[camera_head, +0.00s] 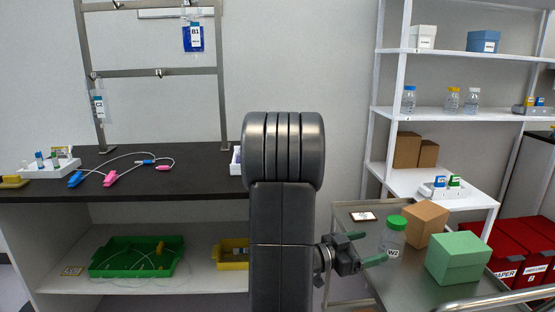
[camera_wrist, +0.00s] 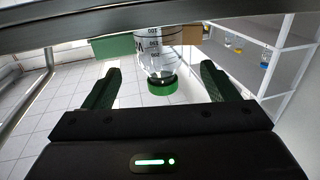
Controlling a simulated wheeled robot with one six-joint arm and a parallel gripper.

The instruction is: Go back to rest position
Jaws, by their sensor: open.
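My gripper (camera_head: 362,248) is open over the metal cart at the right in the head view. Its green fingers point right, toward a clear bottle with a green cap (camera_head: 393,238) marked W2. In the wrist view my gripper (camera_wrist: 160,88) has its two fingers spread wide. The bottle (camera_wrist: 155,50) appears upside down ahead of and between the fingers, with its green cap toward the camera's lower side. I cannot tell whether a finger touches the bottle.
The metal cart (camera_head: 375,295) also holds a green box (camera_head: 458,258), a brown box (camera_head: 424,222) and a small card (camera_head: 363,216). A white shelf (camera_head: 470,190) with bottles and boxes stands behind. A dark bench (camera_head: 200,184) is at left. Red bins (camera_head: 525,245) are far right.

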